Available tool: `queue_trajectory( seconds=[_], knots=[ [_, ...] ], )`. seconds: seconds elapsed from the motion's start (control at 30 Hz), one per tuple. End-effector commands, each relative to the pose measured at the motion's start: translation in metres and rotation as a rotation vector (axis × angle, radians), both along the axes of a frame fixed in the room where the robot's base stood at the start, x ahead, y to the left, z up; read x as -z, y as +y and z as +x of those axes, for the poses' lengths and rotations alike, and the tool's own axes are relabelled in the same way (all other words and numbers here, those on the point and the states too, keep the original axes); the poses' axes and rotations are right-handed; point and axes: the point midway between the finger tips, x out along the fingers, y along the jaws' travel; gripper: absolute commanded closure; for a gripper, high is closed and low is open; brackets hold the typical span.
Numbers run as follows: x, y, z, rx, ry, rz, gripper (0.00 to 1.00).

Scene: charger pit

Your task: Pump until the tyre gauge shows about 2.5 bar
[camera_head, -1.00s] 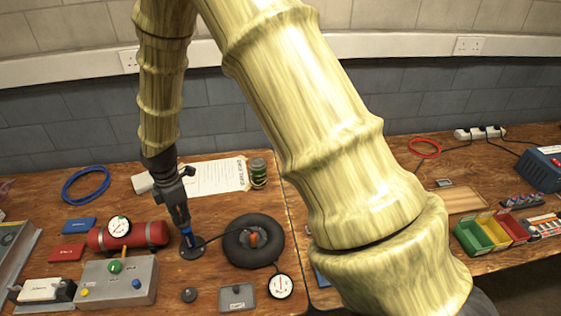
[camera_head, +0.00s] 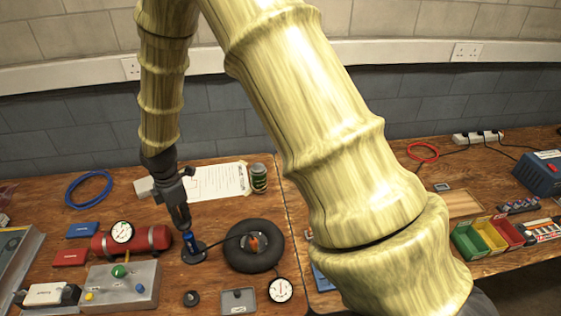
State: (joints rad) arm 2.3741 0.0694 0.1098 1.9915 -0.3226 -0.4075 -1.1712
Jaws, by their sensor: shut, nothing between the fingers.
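A hose runs from the pump to the tyre. A round white tyre gauge (camera_head: 280,290) lies in front of the tyre; its needle is too small to read surely. My gripper (camera_head: 184,224) points down, shut and empty, at the top of the pump. Whether it touches the pump I cannot tell.
A red cylinder with a gauge (camera_head: 150,240) and a grey control box (camera_head: 122,285) stand left of the pump. A green can (camera_head: 259,178) and a paper sheet (camera_head: 217,181) lie behind. My own arm covers the middle right.

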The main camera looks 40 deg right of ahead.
Motion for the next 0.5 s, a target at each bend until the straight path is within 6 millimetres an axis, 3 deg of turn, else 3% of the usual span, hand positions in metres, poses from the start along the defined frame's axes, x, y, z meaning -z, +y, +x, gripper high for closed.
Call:
queue_trajectory(
  seconds=[0.5],
  knots=[
    [0.017, 0.0, 0.0, 0.001, 0.0, 0.0, 1.0]
  ],
)
